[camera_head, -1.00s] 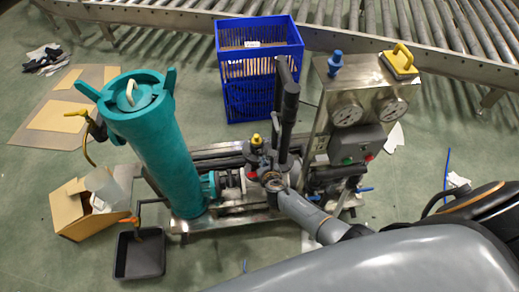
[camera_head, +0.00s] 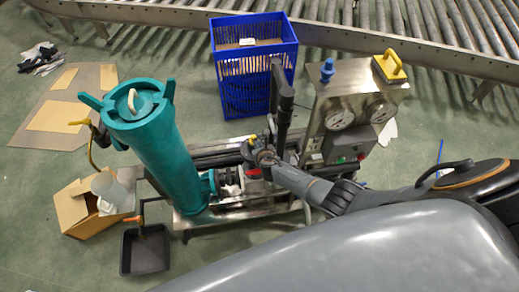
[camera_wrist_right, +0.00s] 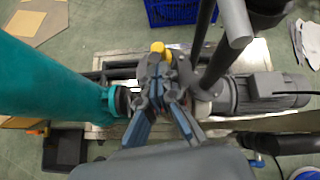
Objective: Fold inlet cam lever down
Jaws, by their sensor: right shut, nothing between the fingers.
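My right gripper (camera_head: 262,156) reaches in from the right over the pipework between the teal filter vessel (camera_head: 165,140) and the control panel. Its fingers are shut with nothing between them; they show close up in the right wrist view (camera_wrist_right: 157,68). A small yellow-topped part (camera_wrist_right: 157,47) is just beyond the fingertips; I cannot tell whether they touch. The inlet coupling (camera_head: 228,182) beside the vessel is partly visible, and shows left of the fingers in the wrist view (camera_wrist_right: 121,100). I cannot make out the cam lever; the gripper hides part of the fittings. My left gripper is not in view.
A dark upright pipe (camera_head: 283,105) stands close behind the gripper. The gauge panel (camera_head: 330,115) is to its right, a blue crate (camera_head: 254,70) behind. A black tray (camera_head: 145,250) and cardboard box (camera_head: 85,207) lie at left. A grey motor (camera_wrist_right: 262,92) is right of the fingers.

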